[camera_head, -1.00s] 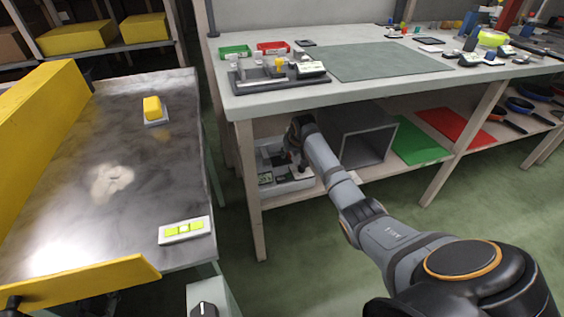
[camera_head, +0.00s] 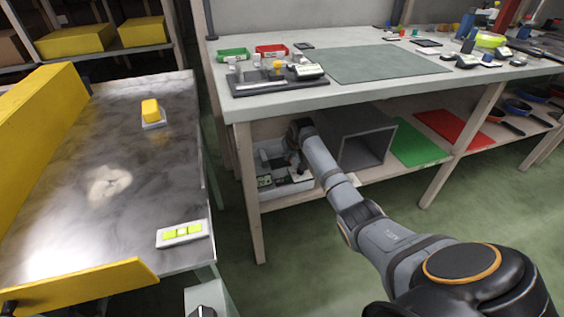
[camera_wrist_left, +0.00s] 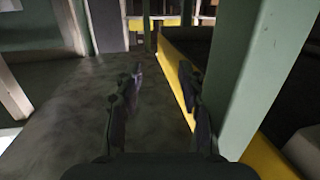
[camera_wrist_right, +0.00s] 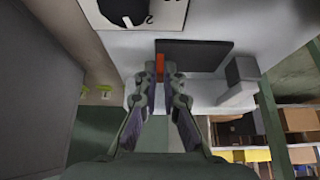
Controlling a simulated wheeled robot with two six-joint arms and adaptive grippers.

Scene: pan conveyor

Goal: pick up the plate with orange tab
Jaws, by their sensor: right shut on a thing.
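An orange tab (camera_wrist_right: 160,66) shows between the fingertips of my right gripper (camera_wrist_right: 161,76) in the right wrist view. The gripper is shut on it. A dark flat plate (camera_wrist_right: 205,56) lies right behind and beside the tab; how the two join is partly hidden by the fingers. In the head view my right gripper (camera_head: 298,165) reaches down into a white bin (camera_head: 290,187) on the shelf under the table, and the plate cannot be made out there. My left gripper (camera_wrist_left: 162,72) is open and empty in the left wrist view.
A grey open-ended box (camera_head: 362,145) stands right of the bin, close to my right arm. The tabletop (camera_head: 310,98) overhangs the bin, and a table leg (camera_head: 249,190) stands on its left. A panel with a black dial (camera_wrist_right: 122,8) is near the right gripper.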

